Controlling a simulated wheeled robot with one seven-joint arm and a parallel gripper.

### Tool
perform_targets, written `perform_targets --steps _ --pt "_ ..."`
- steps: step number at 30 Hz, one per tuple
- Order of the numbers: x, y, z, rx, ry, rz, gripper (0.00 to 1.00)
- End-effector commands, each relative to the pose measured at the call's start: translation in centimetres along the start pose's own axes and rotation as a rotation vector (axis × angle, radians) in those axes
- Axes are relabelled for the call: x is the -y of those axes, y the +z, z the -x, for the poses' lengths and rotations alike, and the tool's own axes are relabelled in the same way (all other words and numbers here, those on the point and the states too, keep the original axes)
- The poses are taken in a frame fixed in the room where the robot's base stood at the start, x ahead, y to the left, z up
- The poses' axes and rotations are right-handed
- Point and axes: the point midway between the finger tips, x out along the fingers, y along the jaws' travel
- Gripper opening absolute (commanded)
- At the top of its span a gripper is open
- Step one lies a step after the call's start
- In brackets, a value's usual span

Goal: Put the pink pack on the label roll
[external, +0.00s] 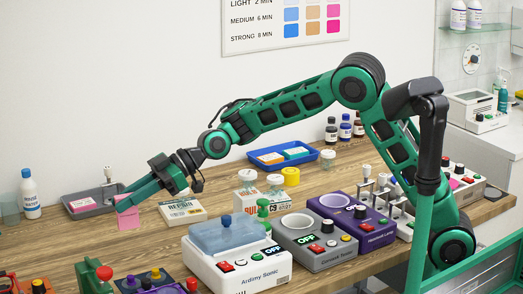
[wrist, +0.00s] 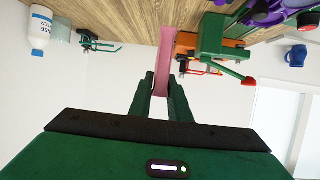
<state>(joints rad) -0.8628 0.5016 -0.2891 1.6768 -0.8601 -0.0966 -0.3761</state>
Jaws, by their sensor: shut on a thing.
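My gripper (external: 122,203) reaches down at the left of the bench, beside the grey tray. It is shut on the pink pack (external: 125,220), which stands upright between the fingertips. In the wrist view the pink pack (wrist: 164,52) shows as a thin pink strip between the fingertips of my gripper (wrist: 161,88). I cannot tell whether its lower edge touches the bench. I cannot make out the label roll for certain; a short yellow cylinder (external: 291,177) stands mid-bench beside small white-topped jars.
The grey tray (external: 72,212) holds another flat pink piece. A blue tray (external: 264,163) with flat packs lies at the back. A card box (external: 182,212) lies right of my gripper. Devices, including a white-blue cleaner (external: 240,262), fill the front. A white bottle (external: 30,192) stands at left.

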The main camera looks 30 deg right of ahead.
Motion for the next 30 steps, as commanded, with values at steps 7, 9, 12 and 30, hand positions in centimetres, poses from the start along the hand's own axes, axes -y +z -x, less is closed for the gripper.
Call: perform_targets --steps 7,9,12,30 --pt "-2.8 0.4 2.7 -0.004 0.067 -0.031 0.00" --pt "-4.6 0.7 4.7 -0.006 0.113 -0.053 0.00" --pt "-7.6 1.4 8.1 -0.009 0.196 -0.091 0.00" --pt "-18.7 8.9 32.4 -0.014 0.705 -0.308 0.00"
